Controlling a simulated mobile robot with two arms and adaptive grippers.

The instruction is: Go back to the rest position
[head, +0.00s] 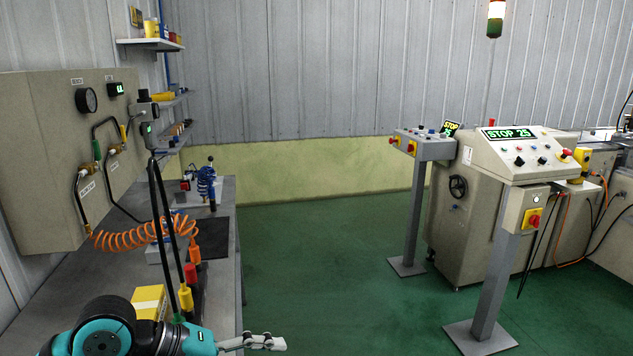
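My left gripper (268,342) shows at the bottom edge of the head view, at the end of my teal and black arm. Its grey fingers point right, past the front edge of the workbench (225,270), over the green floor. I see the fingers nearly edge-on, so whether they are apart or together is unclear. I see nothing hanging from them. My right gripper is out of view.
A yellow box (149,301) sits on the bench close behind my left arm. An orange coiled hose (130,238) and black cables hang over the bench. The wrapping machine (470,215) and its control stands are at the right. Open green floor (330,270) lies between.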

